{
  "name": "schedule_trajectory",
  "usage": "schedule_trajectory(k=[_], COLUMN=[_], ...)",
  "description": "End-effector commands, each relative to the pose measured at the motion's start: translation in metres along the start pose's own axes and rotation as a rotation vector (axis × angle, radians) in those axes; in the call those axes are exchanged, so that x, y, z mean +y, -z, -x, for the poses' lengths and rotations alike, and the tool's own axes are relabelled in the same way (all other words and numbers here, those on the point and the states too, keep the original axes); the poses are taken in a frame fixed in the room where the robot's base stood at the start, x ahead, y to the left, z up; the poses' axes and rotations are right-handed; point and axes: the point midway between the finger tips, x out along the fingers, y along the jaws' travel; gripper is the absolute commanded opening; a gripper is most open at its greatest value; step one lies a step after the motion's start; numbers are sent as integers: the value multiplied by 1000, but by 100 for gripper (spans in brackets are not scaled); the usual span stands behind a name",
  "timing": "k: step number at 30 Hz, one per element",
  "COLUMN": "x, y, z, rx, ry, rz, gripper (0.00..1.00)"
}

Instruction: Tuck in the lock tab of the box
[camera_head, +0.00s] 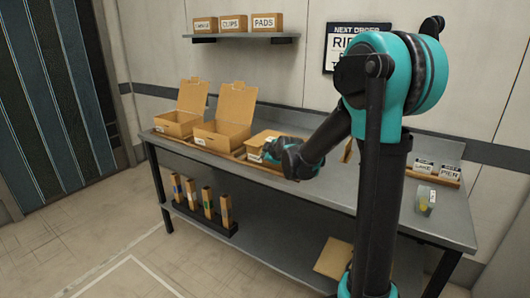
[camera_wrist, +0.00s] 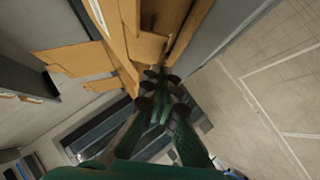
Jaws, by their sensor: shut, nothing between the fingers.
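Three brown cardboard boxes stand in a row on the bench. The right one (camera_head: 257,139) has its lid down; my gripper (camera_head: 269,150) is at its front right and hides part of it. In the wrist view this box (camera_wrist: 115,25) fills the top, with a small cardboard flap (camera_wrist: 147,46), which looks like the lock tab, at its edge. My gripper (camera_wrist: 158,76) is shut and empty, its fingertips just below the flap. I cannot tell whether they touch it, or how far the tab is in.
The left box (camera_head: 173,130) and middle box (camera_head: 222,142) have their lids raised. Small label cards (camera_head: 424,167) and a small clear container (camera_head: 425,202) are at the right. A shelf (camera_head: 240,36) with boxes hangs above.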

Motion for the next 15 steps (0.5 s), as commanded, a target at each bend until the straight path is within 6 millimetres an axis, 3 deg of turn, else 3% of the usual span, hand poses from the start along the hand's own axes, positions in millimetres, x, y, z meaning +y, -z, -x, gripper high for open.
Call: schedule_trajectory(k=[11,15], x=[-14,-16], y=[-12,-18], z=[-13,-17], rx=[1,-1], ry=[-233,-233], rz=[236,233], gripper=[0,0])
